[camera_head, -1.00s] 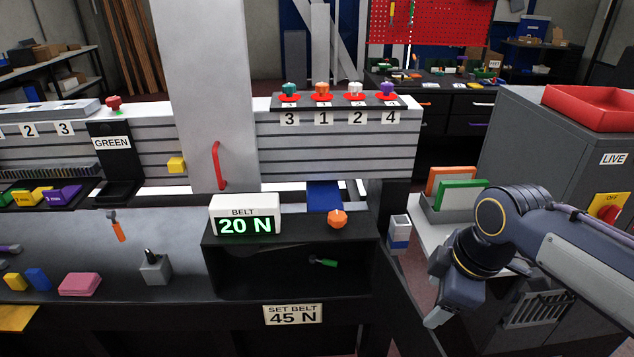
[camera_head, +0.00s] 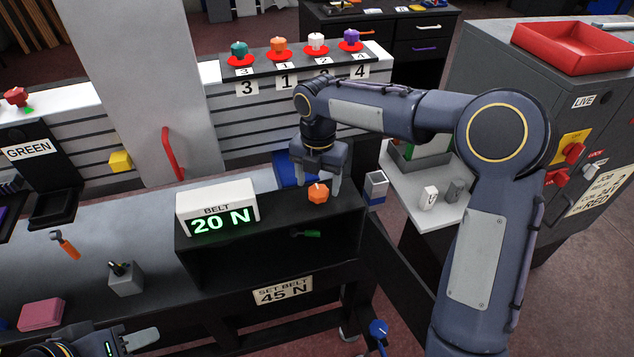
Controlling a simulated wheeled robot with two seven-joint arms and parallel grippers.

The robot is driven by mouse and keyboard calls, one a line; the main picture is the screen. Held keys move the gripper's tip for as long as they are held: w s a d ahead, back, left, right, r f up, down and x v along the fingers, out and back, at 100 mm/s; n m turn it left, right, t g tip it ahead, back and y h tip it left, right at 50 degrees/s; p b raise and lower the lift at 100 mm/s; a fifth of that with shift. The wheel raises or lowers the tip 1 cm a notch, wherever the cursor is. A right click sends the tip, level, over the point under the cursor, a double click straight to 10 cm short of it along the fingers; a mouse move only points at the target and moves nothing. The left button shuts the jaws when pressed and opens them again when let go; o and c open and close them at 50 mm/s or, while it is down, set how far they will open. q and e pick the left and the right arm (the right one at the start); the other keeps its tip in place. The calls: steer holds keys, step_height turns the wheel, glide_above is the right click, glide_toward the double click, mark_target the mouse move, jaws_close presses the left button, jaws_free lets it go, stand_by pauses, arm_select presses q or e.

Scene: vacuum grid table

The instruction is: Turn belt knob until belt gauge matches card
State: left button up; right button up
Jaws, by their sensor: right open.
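The belt gauge (camera_head: 217,207) is a white box whose green digits read 20 N. The card (camera_head: 282,290) on the front edge below reads SET BELT 45 N. The orange faceted belt knob (camera_head: 318,194) sits on the black housing to the right of the gauge. My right gripper (camera_head: 320,184) points down over the knob, its open fingers on either side of it; I cannot tell whether they touch it. My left gripper (camera_head: 118,342) shows only partly at the bottom left edge, away from the knob, and its opening is not clear.
The open black housing (camera_head: 215,262) holds a green-handled tool (camera_head: 307,234) inside. A grey panel with a red handle (camera_head: 170,153) rises behind the gauge. A row of coloured knobs (camera_head: 279,46) stands on the ledge behind my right arm.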

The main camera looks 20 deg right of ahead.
steer(key=shift+f, duration=0.85)
steer(key=c, duration=1)
steer(key=shift+o, duration=0.2)
